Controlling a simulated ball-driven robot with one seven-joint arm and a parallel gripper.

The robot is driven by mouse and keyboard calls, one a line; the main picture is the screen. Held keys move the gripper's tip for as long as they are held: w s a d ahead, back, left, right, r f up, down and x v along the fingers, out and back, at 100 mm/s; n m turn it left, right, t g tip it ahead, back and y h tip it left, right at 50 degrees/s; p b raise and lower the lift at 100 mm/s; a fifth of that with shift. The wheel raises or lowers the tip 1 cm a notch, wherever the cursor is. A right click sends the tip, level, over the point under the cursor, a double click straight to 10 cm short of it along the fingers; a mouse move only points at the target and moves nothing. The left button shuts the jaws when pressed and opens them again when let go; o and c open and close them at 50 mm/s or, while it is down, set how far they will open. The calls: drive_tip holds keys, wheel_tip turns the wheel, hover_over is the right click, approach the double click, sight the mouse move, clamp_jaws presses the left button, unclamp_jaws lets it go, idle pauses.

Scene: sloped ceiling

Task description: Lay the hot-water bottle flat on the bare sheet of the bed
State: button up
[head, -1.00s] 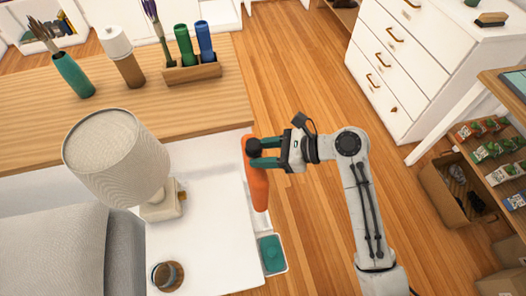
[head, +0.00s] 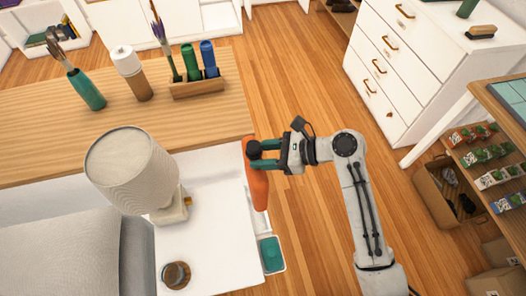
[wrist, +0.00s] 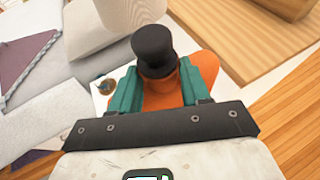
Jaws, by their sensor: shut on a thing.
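The orange hot-water bottle (head: 257,187) hangs upright, its black stopper at the top, beside the right edge of the white bedside table. My gripper (head: 260,155) is shut on it near the neck. In the wrist view the two green fingers (wrist: 160,88) sit on either side of the orange bottle (wrist: 180,94), below the black stopper. A grey pillow (head: 65,255) of the bed shows at the lower left of the head view. The wrist view shows pale bedding (wrist: 55,65) and a purple cover (wrist: 25,45) at its left. I cannot tell which part is bare sheet.
The white bedside table (head: 215,230) holds a lamp (head: 130,170) and a wooden cup (head: 176,275). A wooden top (head: 130,120) behind it holds bottles and a pen rack (head: 195,88). A teal-lidded box (head: 271,255) sits low beside the table. Wooden floor (head: 310,220) is open around my arm.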

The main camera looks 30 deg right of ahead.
wheel_tip(320, 180, up, 9)
idle(0.8)
drive_tip(key=shift+p, duration=0.3)
